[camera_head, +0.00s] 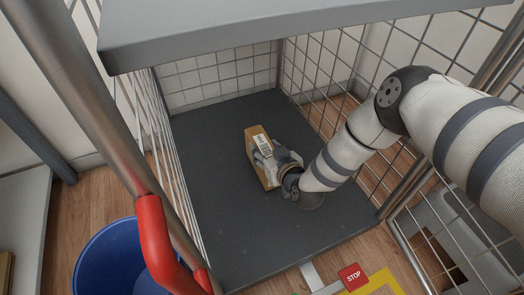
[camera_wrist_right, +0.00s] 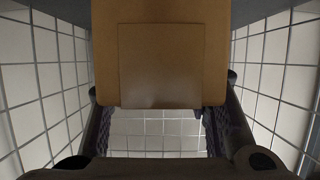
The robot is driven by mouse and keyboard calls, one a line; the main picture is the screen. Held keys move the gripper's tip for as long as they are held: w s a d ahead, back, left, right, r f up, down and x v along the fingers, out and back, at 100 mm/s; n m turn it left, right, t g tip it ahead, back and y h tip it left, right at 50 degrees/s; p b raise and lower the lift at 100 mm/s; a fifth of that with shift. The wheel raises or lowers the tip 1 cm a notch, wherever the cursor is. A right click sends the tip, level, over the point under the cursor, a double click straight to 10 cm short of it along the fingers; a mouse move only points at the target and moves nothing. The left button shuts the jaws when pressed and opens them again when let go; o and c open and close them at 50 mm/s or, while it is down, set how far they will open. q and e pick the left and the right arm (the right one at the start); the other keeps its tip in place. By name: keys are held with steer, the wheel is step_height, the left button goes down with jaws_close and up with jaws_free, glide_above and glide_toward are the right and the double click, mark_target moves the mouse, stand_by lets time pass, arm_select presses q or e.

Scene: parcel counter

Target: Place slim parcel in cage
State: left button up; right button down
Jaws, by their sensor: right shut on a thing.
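The slim parcel (camera_head: 257,133) is a narrow brown cardboard box with a white label. It is inside the wire cage, over the dark cage floor (camera_head: 215,220). My right gripper (camera_head: 267,160) is shut on the parcel and hides part of it. In the right wrist view the parcel (camera_wrist_right: 160,50) is between the two fingers of the right gripper (camera_wrist_right: 158,115), with wire mesh beyond it. Whether the parcel's underside touches the floor cannot be told. My left gripper is not in view.
A grey shelf (camera_head: 250,28) spans the cage above. Mesh walls (camera_head: 215,75) enclose the sides and back. A steel post with a red sleeve (camera_head: 155,235) stands front left, beside a blue bin (camera_head: 105,262). The floor around the parcel is clear. A red STOP sign (camera_head: 353,277) is at the front.

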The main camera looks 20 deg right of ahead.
steer(key=shift+s+f, duration=0.1)
steer(key=shift+f, duration=0.65)
steer(key=shift+r, duration=0.3)
steer(key=shift+f, duration=0.25)
steer(key=c, duration=0.8)
jaws_free()
steer(key=shift+s, duration=0.1)
steer(key=shift+c, duration=0.2)
